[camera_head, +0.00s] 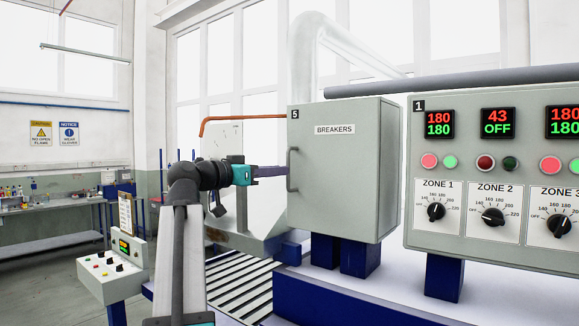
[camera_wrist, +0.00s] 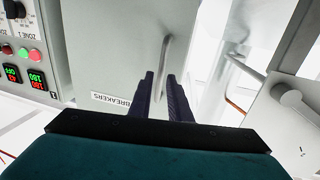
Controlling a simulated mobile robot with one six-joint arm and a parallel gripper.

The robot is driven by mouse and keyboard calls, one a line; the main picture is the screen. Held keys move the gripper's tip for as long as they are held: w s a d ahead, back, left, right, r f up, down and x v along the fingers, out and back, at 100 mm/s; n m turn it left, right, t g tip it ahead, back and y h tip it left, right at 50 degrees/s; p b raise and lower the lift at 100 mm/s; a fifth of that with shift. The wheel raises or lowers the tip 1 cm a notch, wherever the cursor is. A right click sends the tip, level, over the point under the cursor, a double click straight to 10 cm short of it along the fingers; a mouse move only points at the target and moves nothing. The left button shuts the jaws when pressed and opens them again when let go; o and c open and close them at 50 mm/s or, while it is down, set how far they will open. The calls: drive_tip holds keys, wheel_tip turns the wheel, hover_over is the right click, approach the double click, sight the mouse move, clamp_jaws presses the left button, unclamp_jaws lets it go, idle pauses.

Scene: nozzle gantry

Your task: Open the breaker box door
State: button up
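The breaker box (camera_head: 341,185) is a grey cabinet labelled BREAKERS, and its door is shut. A grey bar handle (camera_head: 290,170) stands upright on the door's left side. My gripper (camera_head: 284,171) points right with its dark fingertips at the handle. In the wrist view, the box door (camera_wrist: 110,50) fills the upper left and the handle (camera_wrist: 165,52) lies in line with the gap between my fingers (camera_wrist: 161,76). The fingers are apart, with a narrow gap. I cannot tell whether they touch the handle or how far it reaches between them.
A control panel (camera_head: 500,260) with dials and displays stands right of the box. An orange bent pipe (camera_head: 245,118) runs behind, left of the box. A small button console (camera_head: 112,265) stands at lower left. Free space lies left of the door handle, around my arm.

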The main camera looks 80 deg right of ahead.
sight(289, 186)
drive_tip(key=shift+p+x, duration=0.85)
drive_tip(key=shift+x, duration=1.75)
clamp_jaws()
